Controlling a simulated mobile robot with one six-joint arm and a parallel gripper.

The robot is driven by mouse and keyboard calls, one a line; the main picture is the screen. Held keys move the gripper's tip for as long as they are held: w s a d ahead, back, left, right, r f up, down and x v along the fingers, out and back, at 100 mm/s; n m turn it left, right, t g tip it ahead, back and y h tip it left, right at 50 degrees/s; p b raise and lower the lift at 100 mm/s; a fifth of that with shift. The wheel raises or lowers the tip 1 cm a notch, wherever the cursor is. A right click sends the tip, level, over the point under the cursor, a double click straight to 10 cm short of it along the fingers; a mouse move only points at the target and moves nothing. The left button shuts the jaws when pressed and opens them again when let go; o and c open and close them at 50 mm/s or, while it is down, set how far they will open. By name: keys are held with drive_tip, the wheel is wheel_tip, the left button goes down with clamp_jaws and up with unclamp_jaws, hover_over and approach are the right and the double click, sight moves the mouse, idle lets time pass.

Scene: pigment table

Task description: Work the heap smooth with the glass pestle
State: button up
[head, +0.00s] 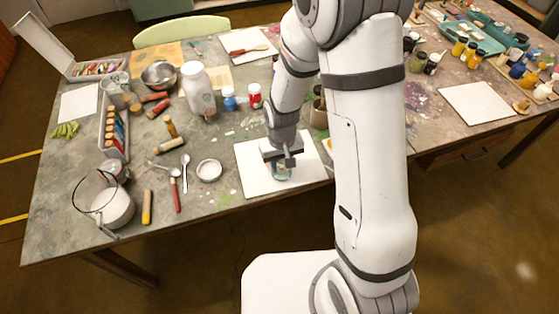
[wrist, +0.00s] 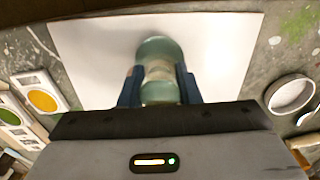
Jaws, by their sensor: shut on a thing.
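The glass pestle (wrist: 160,58) is pale green and see-through in the wrist view. My gripper (wrist: 159,88) is shut on it, with one dark blue finger on each side. In the head view the pestle (head: 281,173) shows below my gripper (head: 284,160), over the white slab (head: 250,181). The slab (wrist: 90,45) also fills the upper part of the wrist view. I cannot tell whether the pestle's base touches the slab. No heap of pigment can be made out; the pestle and gripper may hide it.
A small white dish (head: 209,171) stands left of the slab, with a spoon (head: 185,160) and a red-handled tool (head: 176,193) beyond it. A white bottle (head: 197,88) and small paint jars (head: 229,98) stand behind.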

drive_tip(key=shift+w+r, duration=0.2)
drive_tip(key=shift+r, duration=1)
wheel_tip(320, 180, up, 5)
drive_tip(key=p, duration=0.4)
drive_tip(key=shift+r, duration=0.25)
